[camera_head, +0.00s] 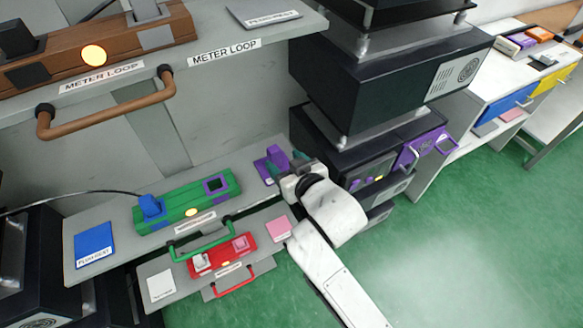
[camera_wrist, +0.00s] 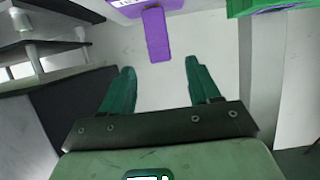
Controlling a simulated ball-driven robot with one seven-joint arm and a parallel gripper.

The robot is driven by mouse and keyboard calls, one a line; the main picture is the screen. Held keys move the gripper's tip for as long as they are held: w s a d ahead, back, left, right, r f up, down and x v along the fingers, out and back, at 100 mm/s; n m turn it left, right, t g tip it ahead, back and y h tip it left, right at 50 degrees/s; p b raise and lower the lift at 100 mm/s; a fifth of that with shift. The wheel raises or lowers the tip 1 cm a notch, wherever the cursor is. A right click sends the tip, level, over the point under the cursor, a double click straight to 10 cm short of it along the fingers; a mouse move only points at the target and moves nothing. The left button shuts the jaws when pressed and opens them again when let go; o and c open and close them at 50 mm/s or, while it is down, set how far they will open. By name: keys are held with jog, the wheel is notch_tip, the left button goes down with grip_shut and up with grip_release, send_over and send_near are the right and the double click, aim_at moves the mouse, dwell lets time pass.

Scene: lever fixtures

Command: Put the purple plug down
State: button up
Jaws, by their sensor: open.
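The purple plug (camera_head: 275,155) stands on a purple pad (camera_head: 261,169) at the right end of the grey shelf. In the wrist view the plug (camera_wrist: 156,36) lies just beyond my open fingers, roughly centred between them, with a visible gap. The labelled edge of the pad (camera_wrist: 128,8) shows behind it. My gripper (camera_wrist: 160,66) is open and empty, its green fingers apart. In the head view my gripper (camera_head: 296,160) is right beside the plug and partly hides it.
A green fixture (camera_head: 185,203) with a purple-rimmed socket (camera_head: 215,185) and a blue plug (camera_head: 150,208) is left of the pad. A red fixture (camera_head: 222,256) sits on a lower shelf. Dark stacked boxes (camera_head: 390,85) stand close on the right; green floor lies beyond.

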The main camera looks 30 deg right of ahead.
jog(key=shift+v, duration=1.5)
jog(key=s+d+f+g+h, duration=0.1)
jog(key=s+d+f+g, duration=0.2)
jog(key=s+f, duration=0.25)
jog(key=s+d+f+g, duration=0.4)
jog(key=s, duration=0.3)
jog(key=s+f+g, duration=0.4)
jog(key=s+g, duration=0.1)
jog(key=s, duration=1)
jog(key=shift+d+g+y, duration=0.3)
jog(key=shift+d+y, duration=0.1)
